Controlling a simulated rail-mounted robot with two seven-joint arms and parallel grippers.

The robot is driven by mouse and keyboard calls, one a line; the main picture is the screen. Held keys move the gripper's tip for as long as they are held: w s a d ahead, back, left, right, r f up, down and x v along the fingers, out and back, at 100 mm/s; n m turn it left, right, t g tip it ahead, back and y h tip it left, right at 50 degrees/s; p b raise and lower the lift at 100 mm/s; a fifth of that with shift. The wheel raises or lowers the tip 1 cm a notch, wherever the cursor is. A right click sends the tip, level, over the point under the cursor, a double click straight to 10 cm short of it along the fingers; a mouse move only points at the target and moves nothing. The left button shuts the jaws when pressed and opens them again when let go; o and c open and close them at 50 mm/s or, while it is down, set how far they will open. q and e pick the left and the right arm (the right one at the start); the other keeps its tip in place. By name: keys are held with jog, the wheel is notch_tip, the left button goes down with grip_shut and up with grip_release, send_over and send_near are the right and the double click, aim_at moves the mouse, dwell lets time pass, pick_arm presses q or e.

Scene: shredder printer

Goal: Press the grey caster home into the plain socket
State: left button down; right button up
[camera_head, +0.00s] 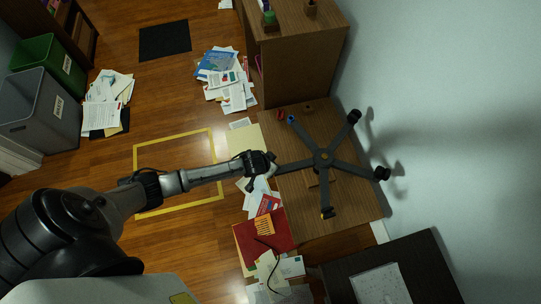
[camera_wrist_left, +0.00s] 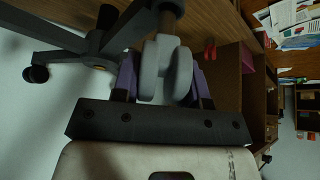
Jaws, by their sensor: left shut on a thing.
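The grey twin-wheel caster (camera_wrist_left: 165,70) is between the purple fingers of my left gripper (camera_wrist_left: 160,82), which is shut on it. In the head view this gripper (camera_head: 268,164) is at the tip of the left-pointing leg of the dark five-legged chair base (camera_head: 323,158). In the wrist view the caster lies right against or just in front of a leg end (camera_wrist_left: 171,10); I cannot tell whether its stem is in the socket. Another leg tip carries a blue mark (camera_head: 291,119), another a yellow mark (camera_head: 327,213). Black casters (camera_head: 353,116) (camera_head: 382,174) are on two legs. My right gripper is not shown.
The base lies on a wooden surface (camera_head: 290,210) beside a wooden cabinet (camera_head: 300,65) and the wall. A small red object (camera_head: 280,114) lies near the blue-marked leg. Papers and a red folder (camera_head: 262,236) are at the left edge. A dark table (camera_head: 430,265) stands lower right.

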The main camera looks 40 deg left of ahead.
pick_arm(q)
jog(key=shift+f+b, duration=0.3)
jog(key=shift+f, duration=0.35)
jog(key=shift+f, duration=0.4)
jog(key=shift+f+b, duration=0.35)
jog(key=c, duration=0.6)
grip_release()
jog(key=shift+o, duration=0.2)
jog(key=shift+r, duration=0.15)
jog(key=p+v, duration=0.7)
jog(key=v, duration=0.6)
jog(key=shift+s+r, duration=0.15)
jog(key=shift+r, duration=0.05)
